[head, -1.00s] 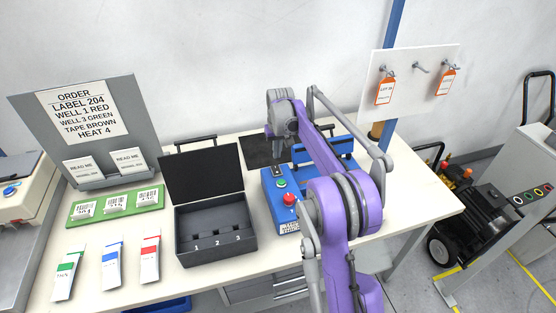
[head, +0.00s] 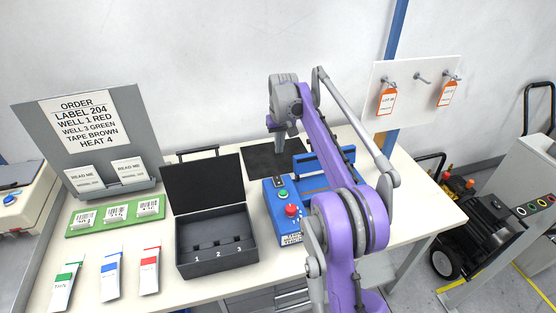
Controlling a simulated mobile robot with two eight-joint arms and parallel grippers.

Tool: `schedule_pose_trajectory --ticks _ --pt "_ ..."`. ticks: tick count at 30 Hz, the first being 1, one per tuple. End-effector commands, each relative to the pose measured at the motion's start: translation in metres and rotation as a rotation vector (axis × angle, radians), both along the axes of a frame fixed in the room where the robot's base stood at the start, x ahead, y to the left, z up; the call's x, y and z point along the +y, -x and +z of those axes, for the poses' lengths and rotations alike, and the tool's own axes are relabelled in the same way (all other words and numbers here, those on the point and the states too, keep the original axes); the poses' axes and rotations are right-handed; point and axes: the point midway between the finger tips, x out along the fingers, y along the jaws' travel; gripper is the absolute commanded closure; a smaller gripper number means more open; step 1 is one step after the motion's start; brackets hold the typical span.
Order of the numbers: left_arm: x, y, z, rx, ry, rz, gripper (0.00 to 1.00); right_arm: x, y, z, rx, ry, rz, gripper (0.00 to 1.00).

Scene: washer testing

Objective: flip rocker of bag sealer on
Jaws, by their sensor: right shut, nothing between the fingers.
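The bag sealer is a blue machine on the table, with a blue control box (head: 283,226) in front and a blue sealing bar (head: 318,160) behind, partly hidden by my right arm. The box carries a green button (head: 283,192), a red knob (head: 291,210) and a small dark switch plate (head: 279,182) at its far end. The rocker is too small to read as on or off. My right gripper (head: 280,150) is shut and empty, pointing down above the far end of the box, apart from it. My left gripper is not in view.
An open black case (head: 216,262) with numbered wells stands left of the sealer. A dark mat (head: 258,160) lies behind. Orange tags hang at right.

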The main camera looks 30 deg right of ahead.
Motion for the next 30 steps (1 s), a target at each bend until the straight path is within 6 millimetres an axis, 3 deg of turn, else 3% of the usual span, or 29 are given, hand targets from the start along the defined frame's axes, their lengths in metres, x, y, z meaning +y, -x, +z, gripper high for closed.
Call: schedule_pose_trajectory --ticks 1,6,20,23,30 --pt "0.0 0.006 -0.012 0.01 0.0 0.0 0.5 -0.002 0.0 -0.008 0.006 0.0 -0.001 1.0" --pt "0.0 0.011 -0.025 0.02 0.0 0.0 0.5 -0.007 -0.005 -0.005 0.002 0.001 -0.002 1.0" --pt "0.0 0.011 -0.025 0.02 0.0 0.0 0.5 -0.008 -0.007 -0.004 -0.002 0.001 -0.001 1.0" --pt "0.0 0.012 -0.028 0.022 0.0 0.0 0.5 -0.008 -0.009 -0.014 -0.001 0.001 -0.001 1.0" --pt "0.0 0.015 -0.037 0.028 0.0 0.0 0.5 -0.009 -0.016 -0.062 -0.001 0.001 -0.001 1.0"
